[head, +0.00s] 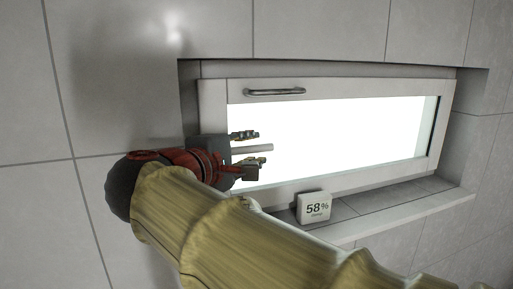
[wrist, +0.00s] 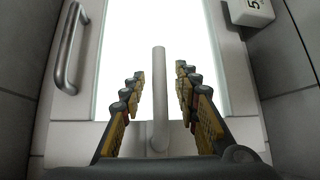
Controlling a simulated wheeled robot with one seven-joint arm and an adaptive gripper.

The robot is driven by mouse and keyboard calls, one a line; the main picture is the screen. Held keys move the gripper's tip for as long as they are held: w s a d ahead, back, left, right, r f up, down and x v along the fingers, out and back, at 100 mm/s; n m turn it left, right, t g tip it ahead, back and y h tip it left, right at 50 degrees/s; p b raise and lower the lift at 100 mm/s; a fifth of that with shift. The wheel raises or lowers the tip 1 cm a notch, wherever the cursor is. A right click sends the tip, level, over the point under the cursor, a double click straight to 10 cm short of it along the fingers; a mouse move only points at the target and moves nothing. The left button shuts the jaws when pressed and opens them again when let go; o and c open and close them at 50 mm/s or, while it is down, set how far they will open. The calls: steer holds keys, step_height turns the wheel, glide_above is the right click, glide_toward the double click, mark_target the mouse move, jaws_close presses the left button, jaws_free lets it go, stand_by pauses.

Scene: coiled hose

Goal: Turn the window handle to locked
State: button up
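The window handle is a light grey lever (head: 258,149) on the left frame of the window (head: 215,100). It points right across the bright pane, roughly level, in the head view. In the wrist view the lever (wrist: 160,95) runs upright up the middle, from a base near my palm. My gripper (head: 254,148) is at the left side of the window. In the wrist view my gripper (wrist: 160,78) is open, one finger on each side of the lever, with visible gaps. The base is mostly hidden by my gripper in the head view.
A curved metal pull bar (head: 275,92) is fixed on the top frame; it also shows at left in the wrist view (wrist: 66,55). A small white box reading 58% (head: 314,207) stands on the sill (head: 400,211) below. Tiled walls surround the recess.

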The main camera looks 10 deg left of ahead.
steer(key=c, duration=0.3)
steer(key=c, duration=0.4)
jaws_close()
